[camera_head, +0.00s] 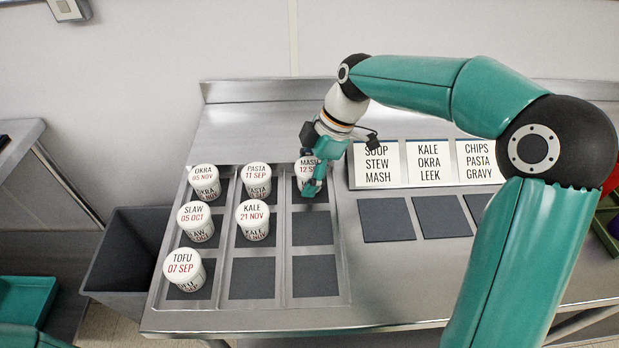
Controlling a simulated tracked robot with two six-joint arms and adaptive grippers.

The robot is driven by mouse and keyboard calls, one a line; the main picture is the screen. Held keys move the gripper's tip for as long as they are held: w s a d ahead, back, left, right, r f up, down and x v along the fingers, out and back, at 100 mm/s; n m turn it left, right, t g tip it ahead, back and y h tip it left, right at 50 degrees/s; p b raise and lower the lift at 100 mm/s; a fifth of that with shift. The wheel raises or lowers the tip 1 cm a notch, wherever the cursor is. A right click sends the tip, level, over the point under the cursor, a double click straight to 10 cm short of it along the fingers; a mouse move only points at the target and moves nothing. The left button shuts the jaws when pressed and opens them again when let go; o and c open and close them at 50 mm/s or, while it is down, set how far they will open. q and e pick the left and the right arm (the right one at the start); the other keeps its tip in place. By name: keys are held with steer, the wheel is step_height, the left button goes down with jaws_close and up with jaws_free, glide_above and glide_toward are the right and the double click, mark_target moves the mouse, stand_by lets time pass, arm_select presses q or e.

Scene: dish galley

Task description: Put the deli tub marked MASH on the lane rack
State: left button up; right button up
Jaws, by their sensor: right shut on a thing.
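The white deli tub marked MASH (307,161), lid dated 12 SEP, is at the back of the right-hand lane of the metal lane rack (343,262). My right gripper (315,172) is shut on it from its right side, hiding part of the lid and wall. The tub looks upright; I cannot tell whether it touches the rack's pad. The rack has three lanes with dark square pads. My left gripper is not in view.
The left lane holds OKRA (203,187), SLAW (193,222) and TOFU (181,277) tubs. The middle lane holds PASTA (255,187) and KALE (251,235). Free pads lie in front of MASH. Right, label cards (431,161) stand behind dark pads (386,220).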

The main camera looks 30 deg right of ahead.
steer(key=shift+f, duration=0.65)
steer(key=shift+f, duration=0.1)
steer(key=o, duration=0.9)
steer(key=shift+o, duration=0.2)
steer(key=v, duration=1.2)
steer(key=shift+p, duration=0.45)
